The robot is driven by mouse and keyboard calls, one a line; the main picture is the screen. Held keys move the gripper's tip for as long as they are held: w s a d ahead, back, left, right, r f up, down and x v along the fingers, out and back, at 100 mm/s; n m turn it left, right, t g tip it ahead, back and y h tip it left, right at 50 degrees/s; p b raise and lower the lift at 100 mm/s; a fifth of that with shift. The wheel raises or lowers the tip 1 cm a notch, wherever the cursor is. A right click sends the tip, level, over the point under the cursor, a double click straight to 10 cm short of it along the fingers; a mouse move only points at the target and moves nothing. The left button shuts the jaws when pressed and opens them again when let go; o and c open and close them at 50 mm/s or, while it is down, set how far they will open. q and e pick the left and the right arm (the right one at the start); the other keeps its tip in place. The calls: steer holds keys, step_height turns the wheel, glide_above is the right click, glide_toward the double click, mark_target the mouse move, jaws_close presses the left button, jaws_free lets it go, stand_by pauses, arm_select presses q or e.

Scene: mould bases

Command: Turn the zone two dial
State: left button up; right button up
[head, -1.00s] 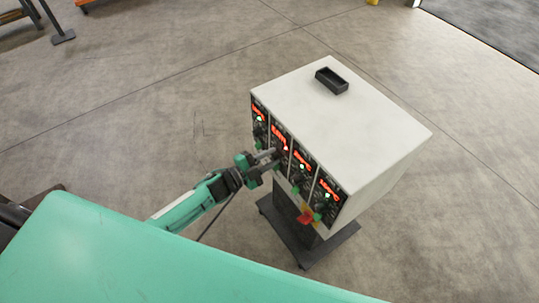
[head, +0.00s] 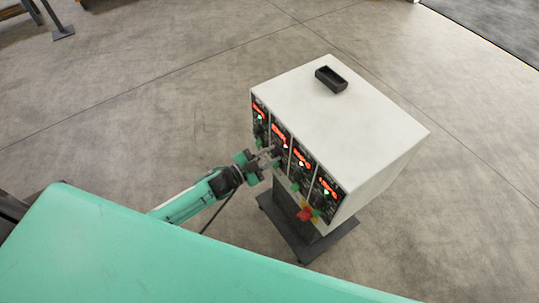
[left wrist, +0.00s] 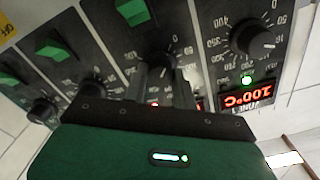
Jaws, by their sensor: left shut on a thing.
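The white controller box (head: 345,110) stands with four dial panels on its front face, each with a red lit display. My left gripper (head: 272,156) is at the second panel from the left, its fingers on the zone two dial. In the left wrist view the black zone two dial (left wrist: 160,64) sits between the two fingers of my left gripper (left wrist: 161,82), which is shut on it. Its pointer and part of its display are hidden. The zone one dial (left wrist: 252,37) is beside it, with a display reading 100°C. My right gripper is out of view.
Green switches (left wrist: 133,12) sit by the dials. A red knob (head: 305,214) is low on the front of the box. A black tray (head: 331,79) lies on top. The box stands on a dark pedestal base (head: 320,247). The floor around is clear.

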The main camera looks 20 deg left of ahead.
arm_select(q)
steer(key=o, duration=1)
steer(key=shift+c, duration=0.2)
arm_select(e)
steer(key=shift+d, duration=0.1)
arm_select(q)
steer(key=b+v, duration=0.2)
steer(key=v, duration=1.1)
steer(key=shift+s+a, duration=0.25)
steer(key=shift+s, duration=0.05)
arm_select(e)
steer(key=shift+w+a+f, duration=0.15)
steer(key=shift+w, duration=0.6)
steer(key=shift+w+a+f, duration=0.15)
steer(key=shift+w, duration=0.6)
arm_select(q)
steer(key=shift+f, duration=0.1)
